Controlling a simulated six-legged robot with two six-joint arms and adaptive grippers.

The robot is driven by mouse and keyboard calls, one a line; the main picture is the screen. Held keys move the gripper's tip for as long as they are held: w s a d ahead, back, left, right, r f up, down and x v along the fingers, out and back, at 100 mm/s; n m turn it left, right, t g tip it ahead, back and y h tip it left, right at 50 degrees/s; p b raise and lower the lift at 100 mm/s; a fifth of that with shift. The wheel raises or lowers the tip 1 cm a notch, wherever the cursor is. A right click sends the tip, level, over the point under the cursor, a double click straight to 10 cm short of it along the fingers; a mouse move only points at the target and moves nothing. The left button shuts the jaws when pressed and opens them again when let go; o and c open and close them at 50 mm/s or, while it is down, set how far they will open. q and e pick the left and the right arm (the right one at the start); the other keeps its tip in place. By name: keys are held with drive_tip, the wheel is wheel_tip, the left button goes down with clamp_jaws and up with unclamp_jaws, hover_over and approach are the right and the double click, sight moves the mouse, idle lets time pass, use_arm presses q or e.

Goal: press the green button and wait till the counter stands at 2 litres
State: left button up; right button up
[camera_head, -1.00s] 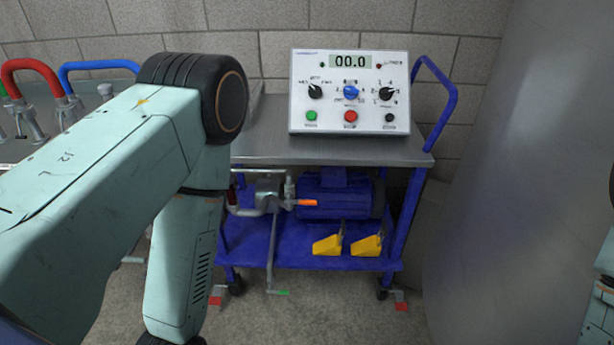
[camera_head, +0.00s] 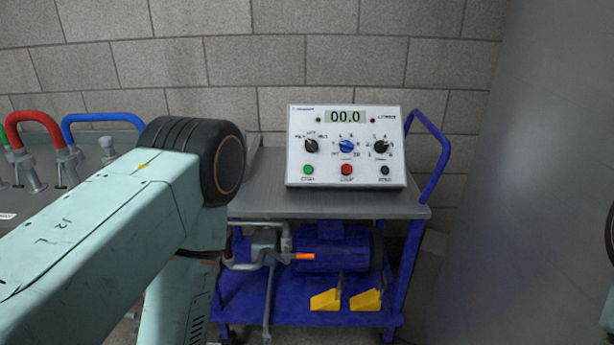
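The white control box (camera_head: 296,160) stands upright on the grey top of a blue cart. Its counter (camera_head: 345,116) reads 00.0. The green button (camera_head: 308,169) is at the lower left of the panel, with a red button (camera_head: 346,170) and a small black one (camera_head: 385,170) to its right. Above them are two black knobs and a blue knob (camera_head: 346,146). My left arm fills the left of the view, and its gripper is out of the picture. Only a bit of my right arm shows at the right edge, and its gripper is not visible.
The blue cart (camera_head: 270,303) carries a blue pump motor (camera_head: 330,250) and two yellow wedges (camera_head: 325,300) on its lower shelf. Its handle rises at the right. Red (camera_head: 38,117) and blue (camera_head: 100,119) hoses stand at the left. A large grey metal surface (camera_head: 530,150) stands at the right.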

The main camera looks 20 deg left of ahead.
use_arm(q)
drive_tip(key=shift+c, duration=0.2)
idle(0.3)
clamp_jaws()
idle(1.4)
